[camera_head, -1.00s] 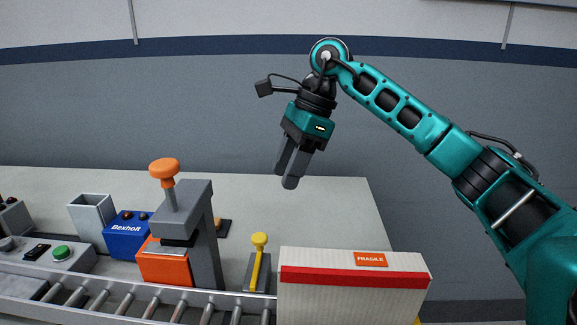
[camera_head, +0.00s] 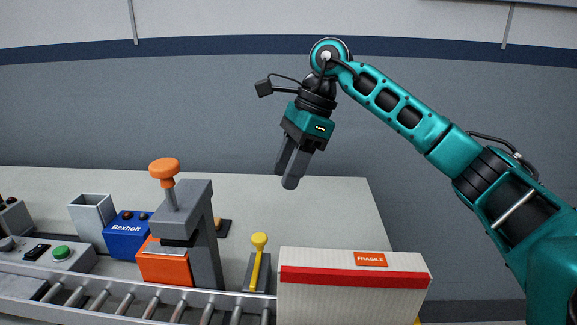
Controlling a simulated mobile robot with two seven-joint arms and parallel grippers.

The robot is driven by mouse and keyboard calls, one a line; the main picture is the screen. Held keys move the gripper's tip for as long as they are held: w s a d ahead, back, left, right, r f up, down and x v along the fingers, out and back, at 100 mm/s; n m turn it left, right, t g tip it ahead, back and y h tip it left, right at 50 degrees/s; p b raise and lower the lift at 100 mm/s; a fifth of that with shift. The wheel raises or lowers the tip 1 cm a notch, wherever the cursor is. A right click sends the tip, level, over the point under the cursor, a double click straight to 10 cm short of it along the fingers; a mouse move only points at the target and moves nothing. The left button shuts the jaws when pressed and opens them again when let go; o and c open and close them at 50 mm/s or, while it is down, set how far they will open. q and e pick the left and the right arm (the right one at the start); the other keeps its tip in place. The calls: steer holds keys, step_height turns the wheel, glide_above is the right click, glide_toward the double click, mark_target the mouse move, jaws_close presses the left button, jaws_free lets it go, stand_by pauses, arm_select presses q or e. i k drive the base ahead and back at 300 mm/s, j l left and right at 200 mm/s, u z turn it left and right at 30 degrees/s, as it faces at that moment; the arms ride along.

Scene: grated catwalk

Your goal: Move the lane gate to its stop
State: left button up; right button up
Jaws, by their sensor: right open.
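A yellow lever (camera_head: 259,258) with a rounded knob stands upright on a small dark grey base (camera_head: 250,275), beside the roller conveyor (camera_head: 150,305). It looks like the lane gate, though no label shows this. The white box hides part of the space to its right. My right gripper (camera_head: 286,178) is open and empty, pointing down, above and a little right of the lever's knob in the picture and apart from it. My left gripper is out of view.
A white box with a red band (camera_head: 350,275) and a FRAGILE label stands right of the lever. A grey press (camera_head: 205,240) with an orange knob (camera_head: 164,168) stands left. A blue Bexholt box (camera_head: 128,236) and button panel (camera_head: 45,255) are farther left.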

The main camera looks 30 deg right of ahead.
mark_target(258, 239)
steer(key=k, duration=1)
